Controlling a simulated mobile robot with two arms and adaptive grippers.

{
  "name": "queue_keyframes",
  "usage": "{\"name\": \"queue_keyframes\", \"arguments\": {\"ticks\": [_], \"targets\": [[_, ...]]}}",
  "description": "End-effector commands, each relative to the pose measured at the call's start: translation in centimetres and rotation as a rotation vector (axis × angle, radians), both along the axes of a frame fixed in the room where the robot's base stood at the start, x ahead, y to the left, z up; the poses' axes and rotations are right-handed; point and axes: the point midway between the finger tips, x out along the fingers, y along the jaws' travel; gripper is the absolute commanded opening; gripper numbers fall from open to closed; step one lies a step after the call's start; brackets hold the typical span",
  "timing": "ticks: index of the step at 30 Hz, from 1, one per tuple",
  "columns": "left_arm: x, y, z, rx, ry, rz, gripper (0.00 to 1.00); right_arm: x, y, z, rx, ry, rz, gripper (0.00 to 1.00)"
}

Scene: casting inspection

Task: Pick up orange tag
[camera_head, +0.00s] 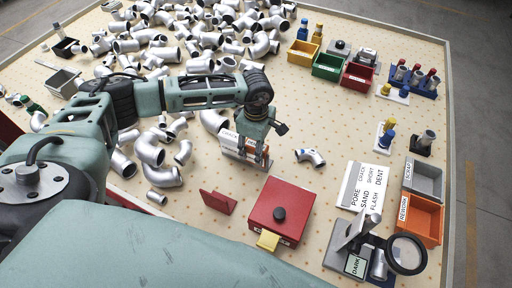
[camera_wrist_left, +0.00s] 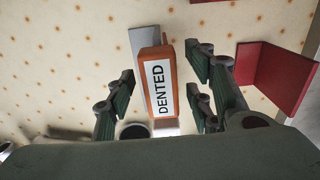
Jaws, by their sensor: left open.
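The orange tag (camera_wrist_left: 171,60) has a white label reading DENTED. It stands upright in the left wrist view, between the two fingers of my left gripper (camera_wrist_left: 162,72). The fingers are open, with a gap on each side of the tag. The gripper partly hides what stands there. My right gripper is not in view.
A red box (camera_head: 294,203) with a black knob stands in front, beside a red plate (camera_head: 217,202). A silver fitting (camera_head: 310,156) lies to the right. Many silver elbow pipes (camera_head: 150,150) crowd the left and back. A white label board (camera_head: 362,188) lies right.

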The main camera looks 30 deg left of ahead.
Motion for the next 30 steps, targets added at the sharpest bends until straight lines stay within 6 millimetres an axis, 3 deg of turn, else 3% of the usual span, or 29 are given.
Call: {"name": "queue_keyframes", "arguments": {"ticks": [4,19,30], "targets": [[0.0,0.0,0.0,0.0,0.0,0.0,0.48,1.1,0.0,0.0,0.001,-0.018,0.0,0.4],[0.0,0.0,0.0,0.0,0.0,0.0,0.04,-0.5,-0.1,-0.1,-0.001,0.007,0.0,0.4],[0.1,0.0,0.6,-0.001,-0.001,-0.001,0.03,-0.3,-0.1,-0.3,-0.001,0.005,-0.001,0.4]]}}
